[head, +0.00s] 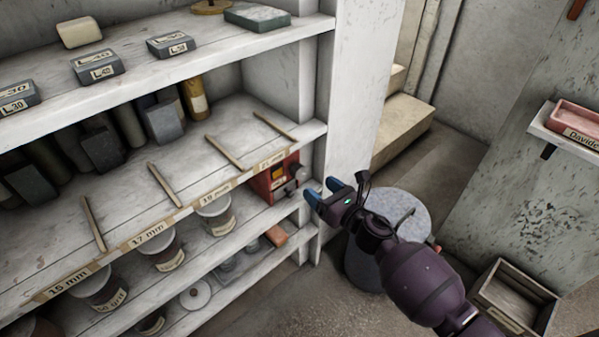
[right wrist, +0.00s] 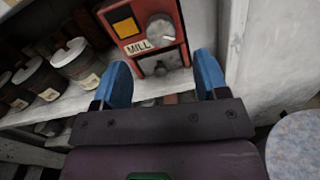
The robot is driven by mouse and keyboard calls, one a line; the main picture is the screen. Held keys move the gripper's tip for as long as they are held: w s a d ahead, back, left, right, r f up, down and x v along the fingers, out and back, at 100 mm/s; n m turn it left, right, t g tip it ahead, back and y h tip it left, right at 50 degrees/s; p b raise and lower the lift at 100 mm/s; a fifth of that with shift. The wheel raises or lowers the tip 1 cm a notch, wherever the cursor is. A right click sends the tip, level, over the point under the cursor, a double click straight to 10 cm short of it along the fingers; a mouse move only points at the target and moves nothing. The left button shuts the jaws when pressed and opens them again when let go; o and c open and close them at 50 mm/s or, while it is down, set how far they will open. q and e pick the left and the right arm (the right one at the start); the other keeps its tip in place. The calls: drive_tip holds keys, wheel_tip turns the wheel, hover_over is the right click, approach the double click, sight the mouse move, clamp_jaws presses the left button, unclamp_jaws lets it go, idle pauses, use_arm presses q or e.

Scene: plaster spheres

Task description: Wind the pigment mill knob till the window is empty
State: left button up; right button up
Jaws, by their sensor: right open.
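The red pigment mill (head: 270,180) stands at the right end of a shelf in the head view. In the right wrist view the mill (right wrist: 135,50) shows a yellow-orange window (right wrist: 125,27), a MILL label and a round grey knob (right wrist: 160,29). A second grey part sits lower on its front. My right gripper (head: 323,190) is open and empty, in front of the mill and to its right in the head view. In the right wrist view its blue fingertips (right wrist: 162,72) are apart, below the knob and not touching it. My left gripper is not in view.
Labelled pots (head: 215,214) stand left of the mill. A white upright post (head: 347,100) rises just right of the shelves. A grey round-topped drum (head: 405,212) stands below my right arm. A wooden crate (head: 510,295) sits on the floor at the right.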

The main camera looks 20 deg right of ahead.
sight(301, 173)
drive_tip(key=b+x, duration=0.1)
drive_tip(key=x, duration=0.6)
drive_tip(key=shift+w+f, duration=0.1)
drive_tip(key=shift+f, duration=0.05)
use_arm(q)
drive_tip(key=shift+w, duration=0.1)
use_arm(e)
drive_tip(key=shift+w+a, duration=0.15)
drive_tip(key=shift+w, duration=0.4)
drive_tip(key=c, duration=0.9)
drive_tip(key=shift+m, duration=0.3)
